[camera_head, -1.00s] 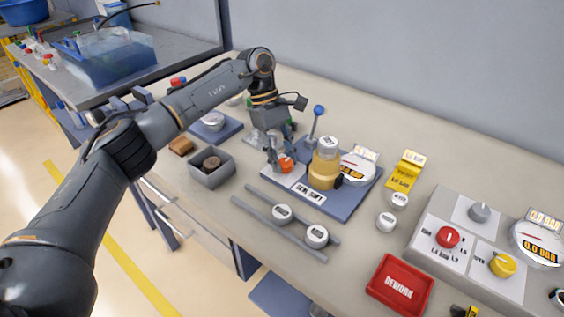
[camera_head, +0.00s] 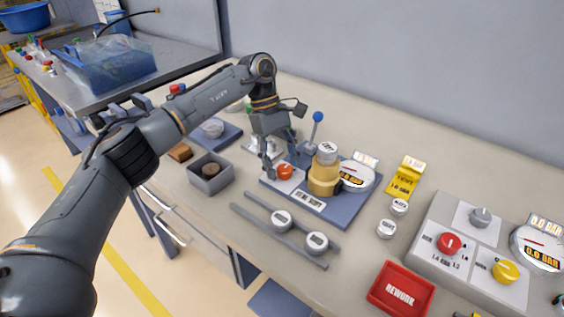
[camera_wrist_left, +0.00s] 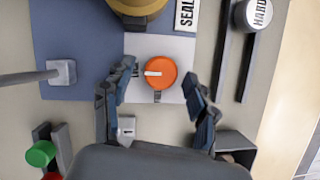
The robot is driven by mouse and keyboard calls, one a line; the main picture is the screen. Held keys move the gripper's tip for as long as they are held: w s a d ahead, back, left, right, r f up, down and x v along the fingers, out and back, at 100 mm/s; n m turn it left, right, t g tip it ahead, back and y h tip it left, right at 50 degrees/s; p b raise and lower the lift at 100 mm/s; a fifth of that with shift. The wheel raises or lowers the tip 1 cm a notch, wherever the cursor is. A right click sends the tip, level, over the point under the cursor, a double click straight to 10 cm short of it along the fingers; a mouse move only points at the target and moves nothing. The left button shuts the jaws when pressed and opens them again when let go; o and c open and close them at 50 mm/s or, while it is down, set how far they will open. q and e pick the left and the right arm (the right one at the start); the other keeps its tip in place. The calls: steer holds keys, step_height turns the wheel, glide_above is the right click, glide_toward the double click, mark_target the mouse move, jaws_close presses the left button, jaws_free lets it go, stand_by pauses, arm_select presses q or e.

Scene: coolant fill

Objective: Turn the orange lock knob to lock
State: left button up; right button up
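The orange lock knob (camera_head: 285,171) sits on a white plate on the blue base of a fixture. It also shows in the left wrist view (camera_wrist_left: 165,82), with a white pointer mark running from its middle toward the left of that picture. My left gripper (camera_head: 282,161) is above the knob. In the left wrist view my left gripper (camera_wrist_left: 158,85) is open, with a finger on each side of the knob and gaps between. It holds nothing. My right gripper is not in view.
A yellow cylinder (camera_head: 323,181) with a white cap, a gauge (camera_head: 355,175) and a blue-ball lever (camera_head: 318,117) crowd the fixture. A grey box (camera_head: 210,184) stands to the left, two round caps lie on rails in front, and a red tray (camera_head: 400,290) is at right.

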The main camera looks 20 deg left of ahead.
arm_select(q)
steer(key=v, duration=1.2)
